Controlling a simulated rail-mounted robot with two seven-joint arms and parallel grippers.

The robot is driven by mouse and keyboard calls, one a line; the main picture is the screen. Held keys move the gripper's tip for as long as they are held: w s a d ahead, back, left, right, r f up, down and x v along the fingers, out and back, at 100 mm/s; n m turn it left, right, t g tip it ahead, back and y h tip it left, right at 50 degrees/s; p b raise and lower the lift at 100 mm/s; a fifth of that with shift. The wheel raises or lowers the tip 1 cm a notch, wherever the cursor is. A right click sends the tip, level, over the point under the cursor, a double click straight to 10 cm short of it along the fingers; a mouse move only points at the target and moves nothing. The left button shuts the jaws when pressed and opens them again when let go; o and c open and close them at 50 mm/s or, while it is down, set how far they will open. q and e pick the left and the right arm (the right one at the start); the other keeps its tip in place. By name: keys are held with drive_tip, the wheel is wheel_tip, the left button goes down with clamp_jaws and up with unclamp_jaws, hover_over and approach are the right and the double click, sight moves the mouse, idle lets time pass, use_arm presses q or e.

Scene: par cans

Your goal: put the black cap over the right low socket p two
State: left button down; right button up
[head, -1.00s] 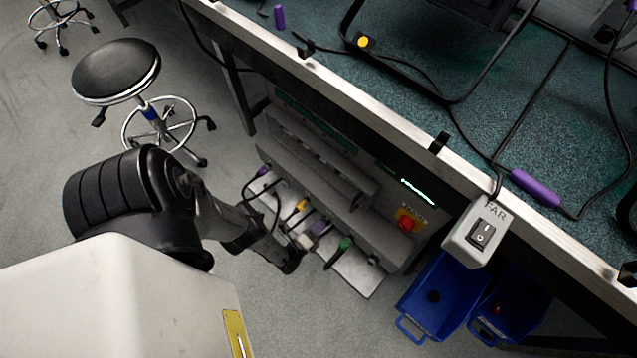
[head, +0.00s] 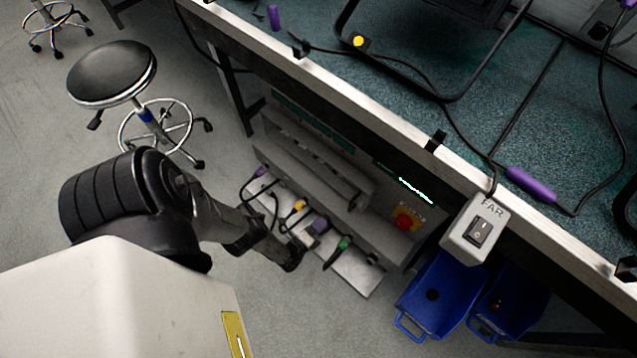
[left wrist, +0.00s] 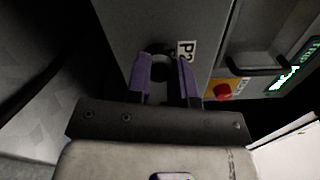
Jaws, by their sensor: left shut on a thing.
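My left gripper (left wrist: 163,75) has purple fingers and is shut on the black cap (left wrist: 159,68), which shows dark between the fingertips in the left wrist view. The cap is right by the grey panel face, beside the white P2 label (left wrist: 187,51). The fingers and cap hide most of the socket there, so I cannot tell whether the cap touches it or is over it. In the head view my left arm reaches down to the low front of the grey cabinet (head: 310,165), where the gripper is small and hard to make out. My right gripper is not in view.
A red button on a yellow plate (head: 404,222) sits right of the socket area. Cables with coloured plugs run along the low ledge (head: 350,272). Blue bins (head: 440,290) stand to the right. A bench edge (head: 350,95) overhangs the cabinet. A stool (head: 110,72) stands left.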

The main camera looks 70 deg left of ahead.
use_arm(q)
drive_tip(key=c, duration=0.9)
unclamp_jaws()
drive_tip(key=shift+p+v, duration=0.55)
drive_tip(key=shift+v, duration=6.35)
